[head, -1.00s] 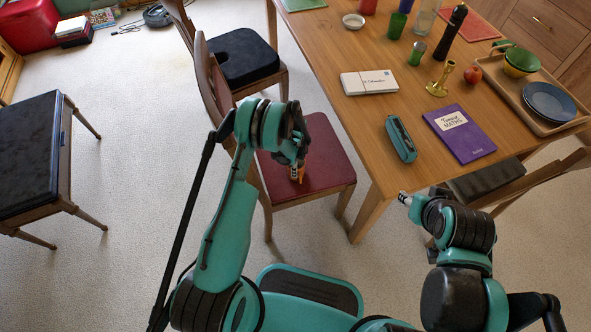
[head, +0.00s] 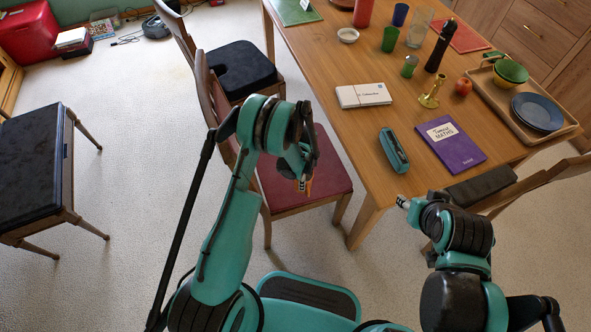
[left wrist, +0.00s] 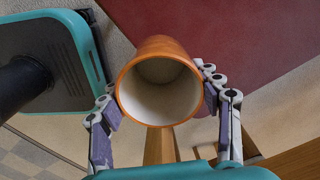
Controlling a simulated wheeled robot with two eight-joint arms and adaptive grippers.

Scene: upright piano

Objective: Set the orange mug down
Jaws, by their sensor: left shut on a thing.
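The orange mug (left wrist: 165,47) is between the two fingers of my left gripper (left wrist: 161,88), which is shut on it. Its open mouth faces the wrist camera and the pale inside looks empty. In the head view only a small orange part of the mug (head: 307,186) shows below my left gripper (head: 303,180), in front of the red chair seat (head: 328,172). I cannot tell whether the mug touches anything below. My right gripper (head: 402,201) is near the table's front corner, apart from the mug; its fingers are too small to read.
The wooden table (head: 360,135) holds a white box (head: 363,95), a teal case (head: 394,150), a purple book (head: 450,145), a brass candlestick (head: 430,93) and a tray (head: 555,130). Bare tabletop shows near its left front edge. A black-topped stool (head: 35,160) stands left.

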